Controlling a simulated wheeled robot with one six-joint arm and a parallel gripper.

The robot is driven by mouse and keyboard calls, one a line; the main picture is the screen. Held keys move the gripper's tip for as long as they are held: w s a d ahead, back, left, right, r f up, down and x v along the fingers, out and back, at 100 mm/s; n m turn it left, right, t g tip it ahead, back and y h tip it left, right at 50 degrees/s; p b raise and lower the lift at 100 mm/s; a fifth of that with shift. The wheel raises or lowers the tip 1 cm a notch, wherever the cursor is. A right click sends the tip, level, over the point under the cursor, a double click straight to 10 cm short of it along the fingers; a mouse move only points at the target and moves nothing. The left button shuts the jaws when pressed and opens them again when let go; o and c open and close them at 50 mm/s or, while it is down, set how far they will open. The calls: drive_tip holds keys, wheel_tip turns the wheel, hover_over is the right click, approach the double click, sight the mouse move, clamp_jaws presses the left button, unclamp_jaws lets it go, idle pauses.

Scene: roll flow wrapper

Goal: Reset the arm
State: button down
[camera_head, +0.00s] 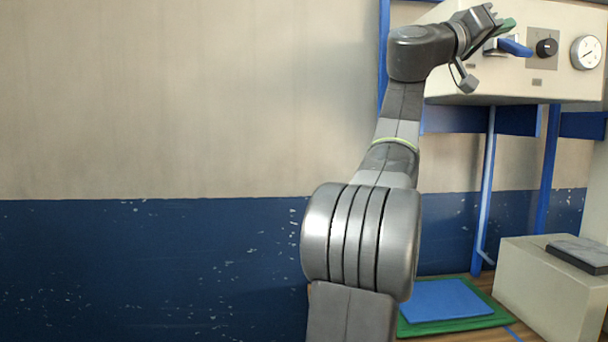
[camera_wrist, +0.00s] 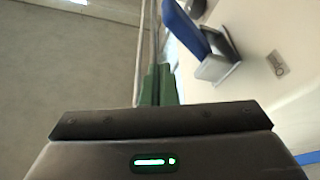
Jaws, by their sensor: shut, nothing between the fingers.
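My arm rises through the middle of the head view, with its wrist bent to the right at the top. My gripper (camera_head: 508,24) has green fingers and is in front of the cream machine box, close to a blue-handled lever (camera_head: 515,47). In the wrist view the green fingers (camera_wrist: 158,84) are together with nothing between them. The lever's blue handle (camera_wrist: 186,28) is just right of the fingers there, on a grey bracket (camera_wrist: 216,66). I cannot tell whether the fingers touch it; they look apart from it.
The cream machine box (camera_head: 455,88) carries a black knob (camera_head: 546,47) and a round gauge (camera_head: 585,52). Blue posts (camera_head: 487,190) hold it up. Below are a blue mat (camera_head: 445,300), a green mat (camera_head: 480,322) and a cream block (camera_head: 545,290). The wall side at left is clear.

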wheel_tip(320, 180, up, 7)
drive_tip(key=w+d+n+t+p, duration=0.1)
drive_tip(key=w+n+p, duration=0.15)
drive_tip(key=p, duration=0.45)
drive_tip(key=s+a+f+b, duration=0.3)
drive_tip(key=s+a+b, duration=0.1)
drive_tip(key=a, duration=0.3)
drive_tip(key=shift+s+a+m+g+b, duration=0.3)
drive_tip(key=shift+m+b, duration=0.15)
drive_tip(key=shift+b, duration=0.2)
